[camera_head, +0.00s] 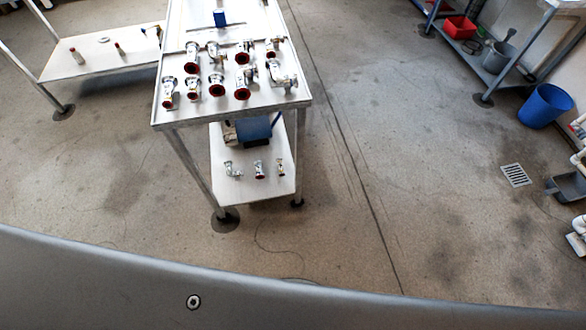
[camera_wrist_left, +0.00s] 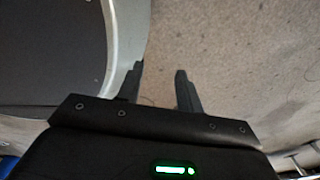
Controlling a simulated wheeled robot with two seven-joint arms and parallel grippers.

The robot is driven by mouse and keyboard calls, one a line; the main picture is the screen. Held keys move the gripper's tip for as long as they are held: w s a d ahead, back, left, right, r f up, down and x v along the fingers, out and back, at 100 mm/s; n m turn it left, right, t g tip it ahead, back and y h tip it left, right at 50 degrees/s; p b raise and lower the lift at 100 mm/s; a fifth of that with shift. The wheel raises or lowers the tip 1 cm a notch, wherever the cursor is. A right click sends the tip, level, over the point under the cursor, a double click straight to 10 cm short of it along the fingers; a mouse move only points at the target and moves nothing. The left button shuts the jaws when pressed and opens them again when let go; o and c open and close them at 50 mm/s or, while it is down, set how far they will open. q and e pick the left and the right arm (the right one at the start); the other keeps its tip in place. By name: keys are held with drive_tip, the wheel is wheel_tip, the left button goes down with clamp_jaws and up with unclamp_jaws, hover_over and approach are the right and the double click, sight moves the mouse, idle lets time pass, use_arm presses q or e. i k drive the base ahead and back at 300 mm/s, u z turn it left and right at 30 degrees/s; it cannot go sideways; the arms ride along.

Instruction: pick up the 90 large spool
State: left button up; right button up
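Several metal pipe pieces with red-rimmed ends stand in rows on the top of a steel table (camera_head: 165,115) in the head view. They include a piece at the front left (camera_head: 168,93), one in the front middle (camera_head: 216,86) and one at the front right (camera_head: 242,84). A bent piece (camera_head: 284,80) is at the right end. I cannot tell which is the 90 large spool. My left gripper (camera_wrist_left: 159,76) is open and empty above bare floor in the left wrist view, away from the table. My right gripper is in neither view.
The table's lower shelf (camera_head: 245,188) holds smaller fittings and a blue object. A side table (camera_head: 90,66) is at the left. A blue bin (camera_head: 545,106) stands at the right, near a shelf with a red box (camera_head: 459,27). The floor before the table is clear.

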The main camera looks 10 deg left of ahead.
sight(258, 164)
drive_tip(key=z, duration=1.1)
drive_tip(key=i, duration=3)
drive_tip(key=u, duration=1.8)
drive_tip(key=i, duration=2.55)
drive_tip(key=u, duration=2.95)
